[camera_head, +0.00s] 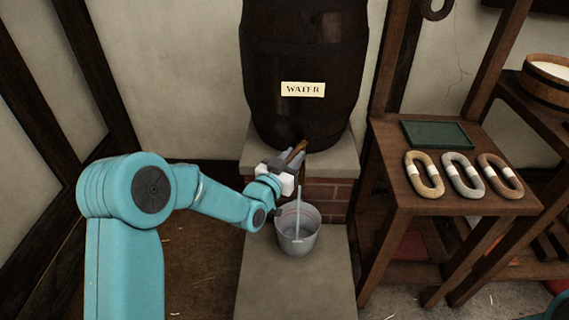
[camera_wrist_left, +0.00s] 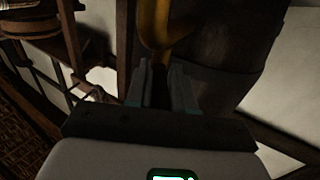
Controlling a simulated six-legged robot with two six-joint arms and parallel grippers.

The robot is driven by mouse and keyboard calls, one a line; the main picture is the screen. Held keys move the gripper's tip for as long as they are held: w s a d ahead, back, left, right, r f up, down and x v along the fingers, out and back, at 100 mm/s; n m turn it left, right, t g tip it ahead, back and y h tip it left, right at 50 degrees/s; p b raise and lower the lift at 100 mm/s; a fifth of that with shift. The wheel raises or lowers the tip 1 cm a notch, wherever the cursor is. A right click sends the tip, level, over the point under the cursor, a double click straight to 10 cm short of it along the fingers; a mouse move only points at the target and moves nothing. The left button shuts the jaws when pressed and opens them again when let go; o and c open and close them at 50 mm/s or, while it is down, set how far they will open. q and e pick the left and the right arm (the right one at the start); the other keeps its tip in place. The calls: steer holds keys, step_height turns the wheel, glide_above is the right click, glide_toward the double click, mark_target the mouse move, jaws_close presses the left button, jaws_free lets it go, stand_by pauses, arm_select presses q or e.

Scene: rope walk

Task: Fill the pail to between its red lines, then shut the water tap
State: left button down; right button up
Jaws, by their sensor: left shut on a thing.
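The dark wooden barrel labelled WATER (camera_head: 305,60) stands on a stone-topped brick plinth. Its tap (camera_head: 298,150) sticks out low at the front; its brass-coloured part also shows in the left wrist view (camera_wrist_left: 158,28). My left gripper (camera_head: 290,160) is shut on the tap's handle, and its fingers (camera_wrist_left: 160,88) hide most of it. A pale stream of water (camera_head: 298,212) falls from below the gripper into the grey pail (camera_head: 299,243). The pail stands upright on the stone step. A faint reddish line shows inside near its rim; the water level is too unclear to tell. My right gripper is out of view.
A wooden stand (camera_head: 385,190) on the right holds a green tray (camera_head: 436,134) and three rope coils (camera_head: 460,175). A wooden tub (camera_head: 546,80) sits farther right. The stone step (camera_head: 295,290) is bare in front of the pail.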

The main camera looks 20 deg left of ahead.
arm_select(q)
steer(key=shift+d+r+n+y+b, duration=0.1)
steer(key=shift+d+n+y+b, duration=0.15)
steer(key=shift+n+y+b, duration=0.7)
steer(key=shift+m, duration=0.25)
steer(key=c, duration=1.1)
jaws_free()
steer(key=shift+o, duration=0.2)
